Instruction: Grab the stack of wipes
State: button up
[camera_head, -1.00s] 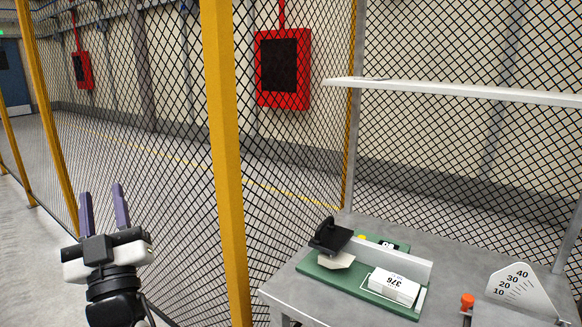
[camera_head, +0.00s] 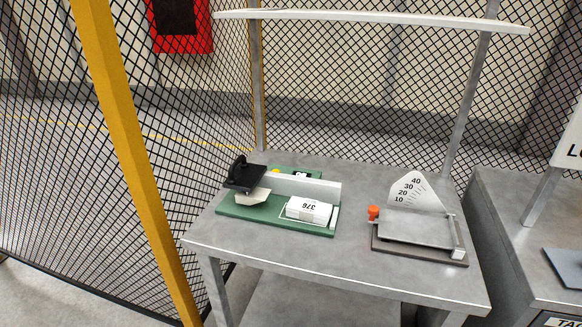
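A white block-like stack marked 376 (camera_head: 308,210) lies inside a white outline on the right part of a green board (camera_head: 248,214). A smaller white piece with angled edges (camera_head: 253,196) sits on the board's left part, partly under a black handled block (camera_head: 245,174). No label names the wipes, so I cannot tell for certain which white item they are. My gripper is out of view now.
The board lies on a grey metal table (camera_head: 345,258). A scale-like device (camera_head: 414,229) with an orange knob stands to its right. A white shelf (camera_head: 372,20) spans above. A yellow post (camera_head: 125,140) and mesh fence stand left. Another grey table (camera_head: 500,215) is at right.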

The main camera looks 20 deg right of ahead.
aim_at(308, 210)
jog(key=z, duration=0.55)
jog(key=l+z, duration=0.45)
jog(key=l, duration=0.65)
jog(key=i, duration=0.5)
